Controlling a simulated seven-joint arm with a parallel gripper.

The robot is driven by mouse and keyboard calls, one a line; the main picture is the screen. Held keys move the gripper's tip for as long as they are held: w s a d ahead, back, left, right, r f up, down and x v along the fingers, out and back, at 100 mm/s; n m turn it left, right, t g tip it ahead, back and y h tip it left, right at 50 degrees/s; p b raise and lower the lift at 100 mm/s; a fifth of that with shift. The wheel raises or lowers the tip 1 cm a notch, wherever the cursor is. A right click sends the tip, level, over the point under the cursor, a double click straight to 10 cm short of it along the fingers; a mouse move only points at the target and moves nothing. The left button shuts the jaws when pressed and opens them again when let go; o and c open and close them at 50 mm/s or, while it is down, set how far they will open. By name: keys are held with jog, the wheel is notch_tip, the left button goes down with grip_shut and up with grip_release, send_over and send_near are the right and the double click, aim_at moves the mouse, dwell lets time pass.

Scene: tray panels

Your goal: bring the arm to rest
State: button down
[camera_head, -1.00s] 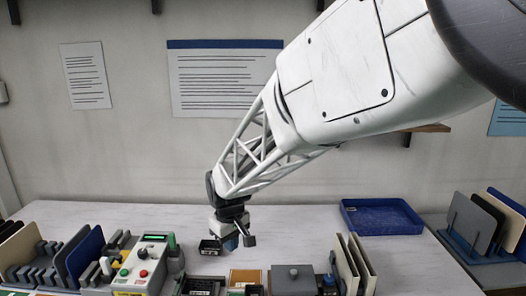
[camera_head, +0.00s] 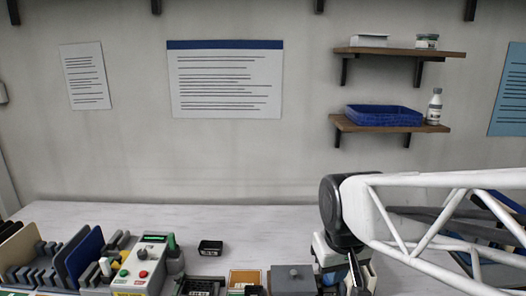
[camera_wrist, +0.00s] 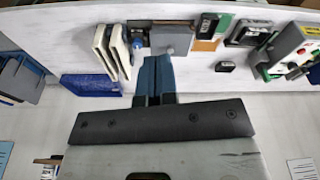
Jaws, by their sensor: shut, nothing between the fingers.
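My gripper (camera_head: 352,272) is at the lower right of the head view, low over the right part of the table, partly cut off by the frame edge. In the wrist view its two blue-grey fingers (camera_wrist: 155,78) are together with nothing between them. My arm reaches in from the right edge.
A small black box (camera_head: 210,247) lies alone on the table (camera_head: 120,214). A green-lit button box (camera_head: 142,268) and racks of panels stand at the left. A grey block (camera_head: 294,280) is left of my gripper. A blue tray (camera_wrist: 90,84) shows in the wrist view.

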jog(key=s+d+m, duration=0.2)
jog(key=s+d, duration=0.2)
jog(key=s, duration=0.4)
jog(key=shift+s+d+f, duration=0.25)
jog(key=shift+s+d, duration=0.05)
jog(key=shift+s, duration=0.1)
dwell(0.7)
